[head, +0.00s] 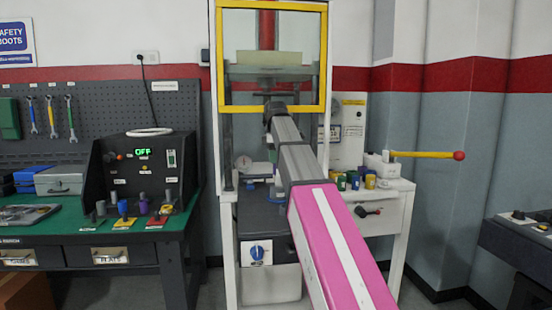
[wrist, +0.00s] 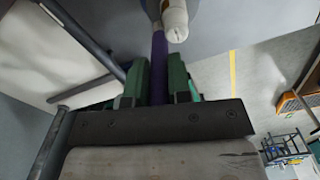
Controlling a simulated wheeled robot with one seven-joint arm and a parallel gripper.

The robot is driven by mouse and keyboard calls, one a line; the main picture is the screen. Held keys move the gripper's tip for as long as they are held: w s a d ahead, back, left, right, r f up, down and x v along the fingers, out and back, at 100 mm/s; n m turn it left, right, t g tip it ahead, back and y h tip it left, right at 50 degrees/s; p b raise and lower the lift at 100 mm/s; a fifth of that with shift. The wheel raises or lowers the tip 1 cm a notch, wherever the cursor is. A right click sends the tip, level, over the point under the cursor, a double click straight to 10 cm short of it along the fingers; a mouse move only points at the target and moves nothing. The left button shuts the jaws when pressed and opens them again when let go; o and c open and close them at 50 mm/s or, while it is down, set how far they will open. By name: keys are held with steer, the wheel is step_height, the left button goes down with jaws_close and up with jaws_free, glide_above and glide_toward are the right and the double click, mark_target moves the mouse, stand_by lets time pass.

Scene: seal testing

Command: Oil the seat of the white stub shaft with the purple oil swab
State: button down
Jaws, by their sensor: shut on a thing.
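In the wrist view, my gripper (wrist: 160,80) has green-padded fingers shut on a purple rod, the purple oil swab (wrist: 158,62). The swab points away from the fingers, and its far end is near the top edge. A white cylinder (wrist: 174,18), which looks like the white stub shaft, is just right of that far end. I cannot tell whether they touch. In the head view, my arm reaches into the yellow-framed press (head: 222,60); the gripper end is small and dark there, and the swab and the shaft cannot be made out.
The press's yellow guard frame and white posts surround my arm's end. A green bench (head: 60,232) at left carries a black control box (head: 112,170) and several small parts.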

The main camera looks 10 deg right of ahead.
steer(key=shift+s+a, duration=0.6)
steer(key=shift+s, duration=0.1)
steer(key=shift+s, duration=0.95)
steer(key=shift+s, duration=0.15)
stand_by(0.5)
steer(key=shift+s+d, duration=0.65)
steer(key=shift+d, duration=0.1)
stand_by(0.5)
